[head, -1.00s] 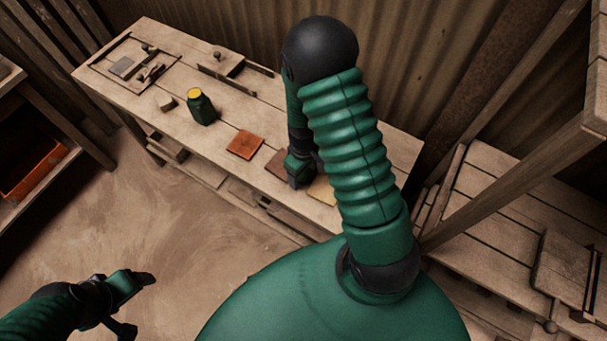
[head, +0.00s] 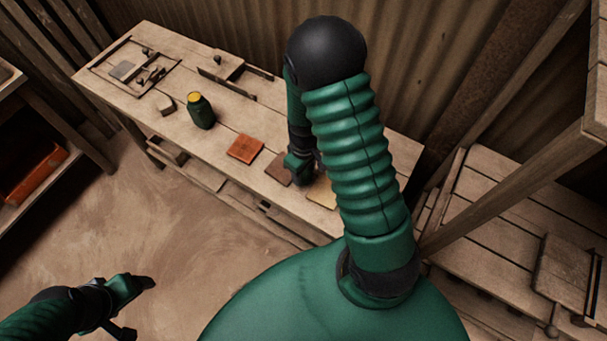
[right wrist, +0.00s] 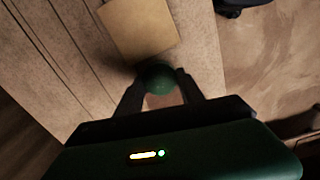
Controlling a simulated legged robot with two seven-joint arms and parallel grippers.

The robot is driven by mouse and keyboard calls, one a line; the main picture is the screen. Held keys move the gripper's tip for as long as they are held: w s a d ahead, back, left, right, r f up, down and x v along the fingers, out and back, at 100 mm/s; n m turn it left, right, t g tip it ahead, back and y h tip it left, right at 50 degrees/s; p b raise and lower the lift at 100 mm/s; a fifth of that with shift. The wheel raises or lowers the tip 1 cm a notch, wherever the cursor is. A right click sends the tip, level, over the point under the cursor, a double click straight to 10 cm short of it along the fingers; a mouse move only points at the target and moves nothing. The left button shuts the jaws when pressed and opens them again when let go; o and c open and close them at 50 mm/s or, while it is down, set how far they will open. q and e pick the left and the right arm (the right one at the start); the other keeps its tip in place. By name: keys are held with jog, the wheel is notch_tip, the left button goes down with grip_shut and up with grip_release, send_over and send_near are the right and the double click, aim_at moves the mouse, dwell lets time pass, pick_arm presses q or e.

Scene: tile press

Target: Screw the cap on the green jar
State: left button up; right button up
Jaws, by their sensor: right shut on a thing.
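The green jar (head: 201,112) stands upright on the workbench, left of the middle, with a yellow top face showing. My right gripper (head: 303,182) is low over the bench, well to the right of the jar and partly hidden by my arm. In the right wrist view its fingers (right wrist: 160,88) are shut on a round dark green cap (right wrist: 158,75). I cannot tell whether the cap touches the bench. My left gripper (head: 142,306) is at the lower left, open and empty, away from the bench.
An orange tile (head: 245,148), a brown tile (head: 278,173) and a tan tile (head: 322,194) lie between the jar and the right end of the bench (head: 225,80). A small block (head: 165,105) sits left of the jar.

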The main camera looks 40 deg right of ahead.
jog(key=w+a+r, duration=0.1)
jog(key=w+a, duration=0.2)
jog(key=a, duration=0.4)
jog(key=w+a+r+b, duration=0.1)
jog(key=w+a, duration=0.3)
jog(key=a, duration=0.3)
jog(key=shift+w+a+r, duration=0.15)
jog(key=shift+a+r, duration=0.05)
jog(key=shift+r, duration=0.15)
notch_tip(320, 180, up, 6)
jog(key=s+d+m, duration=0.1)
jog(key=s+d, duration=0.1)
jog(key=shift+d+r+m, duration=0.25)
jog(key=shift+m, duration=0.05)
